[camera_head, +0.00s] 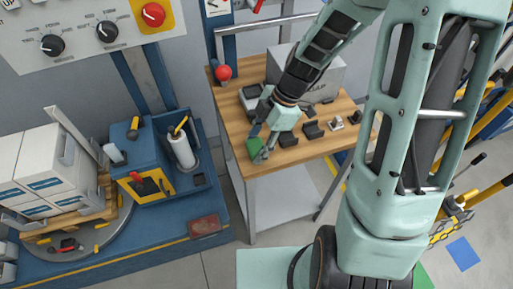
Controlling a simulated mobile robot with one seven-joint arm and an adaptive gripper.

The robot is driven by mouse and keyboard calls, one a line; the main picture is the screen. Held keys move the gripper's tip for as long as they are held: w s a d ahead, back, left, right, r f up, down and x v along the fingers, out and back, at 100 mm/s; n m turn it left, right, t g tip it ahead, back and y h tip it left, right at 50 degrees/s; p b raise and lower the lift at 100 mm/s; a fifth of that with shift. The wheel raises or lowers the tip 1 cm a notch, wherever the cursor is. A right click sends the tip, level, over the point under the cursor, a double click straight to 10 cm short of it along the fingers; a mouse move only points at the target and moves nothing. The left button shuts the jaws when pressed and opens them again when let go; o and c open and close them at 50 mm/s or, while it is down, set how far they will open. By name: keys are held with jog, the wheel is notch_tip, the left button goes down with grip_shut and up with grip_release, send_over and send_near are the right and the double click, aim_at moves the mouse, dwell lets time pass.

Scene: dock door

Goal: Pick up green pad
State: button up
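The green pad (253,147) is at the left front part of the wooden workbench top (235,118), near its front edge. My gripper (260,144) reaches down to it from the upper right. The fingers are beside the pad and seem to straddle it, and part of the pad is hidden by them. At this size I cannot tell whether the fingers press on the pad or whether it rests on the wood.
Several dark blocks (313,130) stand on the bench right of my gripper, with a grey box (325,75) behind. A red ball-shaped knob (223,72) is at the back left corner. A blue station with white boxes (48,160) stands left.

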aim_at(252, 147)
jog(key=shift+r+p, duration=0.3)
jog(key=shift+r, duration=0.1)
notch_tip(252, 147, up, 3)
jog(key=shift+s+d+r+p, duration=0.1)
jog(key=shift+r+p, duration=0.05)
jog(key=shift+p, duration=0.85)
jog(key=s+d+r+p, duration=0.5)
jog(key=s+r, duration=0.4)
jog(key=s, duration=0.3)
jog(key=shift+s+d, duration=0.15)
jog(key=shift+s, duration=0.2)
